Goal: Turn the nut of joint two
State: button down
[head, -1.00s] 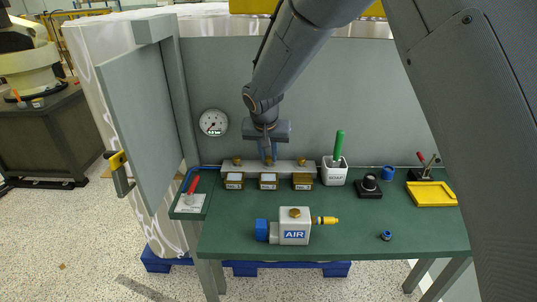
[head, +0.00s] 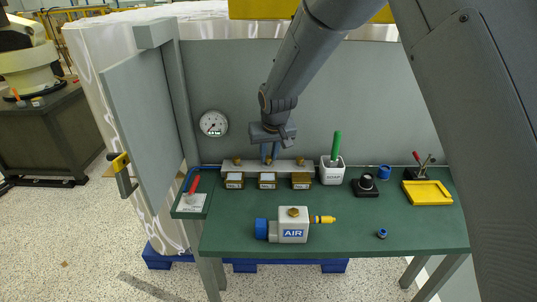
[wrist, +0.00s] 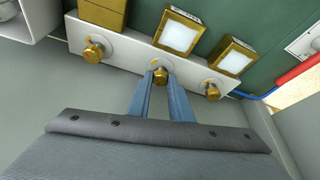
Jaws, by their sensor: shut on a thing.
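A pale manifold bar (head: 225,168) runs along the back of the green bench with three brass nuts on it: left nut (head: 237,161), middle nut, right nut (head: 302,161). My gripper (head: 269,158) reaches down to the middle nut. In the wrist view its two blue fingers (wrist: 160,78) are shut on the middle brass nut (wrist: 160,75), one on each side. The outer nuts (wrist: 94,52) (wrist: 212,91) show free on either side. Brass blocks with white faces (head: 267,181) sit in front of the bar.
A round gauge (head: 213,123) hangs on the grey back panel; its reading is too small to tell. An AIR unit (head: 293,226) and a yellow tray (head: 428,193) are on the bench (head: 350,235).

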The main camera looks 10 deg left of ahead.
jog(key=c, duration=1.6)
grip_release()
jog(key=shift+r, duration=0.1)
jog(key=shift+b+v, duration=1.05)
jog(key=shift+v, duration=2.75)
jog(key=s+d+f+m, duration=0.1)
jog(key=s+d, duration=0.2)
jog(key=d, duration=0.5)
jog(key=s+d+f+m+g+h, duration=0.1)
jog(key=s+d, duration=0.2)
jog(key=d, duration=0.5)
jog(key=s+d+f+m, duration=0.1)
jog(key=s+d, duration=0.2)
jog(key=d, duration=0.5)
jog(key=s+d+f+m, duration=0.1)
jog(key=s+d, duration=0.3)
jog(key=s+d+g, duration=0.1)
jog(key=s+d, duration=0.3)
jog(key=s, duration=0.1)
jog(key=s+d+f+m+h, duration=0.1)
jog(key=s+d, duration=0.3)
jog(key=s, duration=0.1)
jog(key=shift+s+d+f+m+g, duration=0.1)
jog(key=shift+s+f+m+g, duration=0.1)
jog(key=shift+f+m+g, duration=0.15)
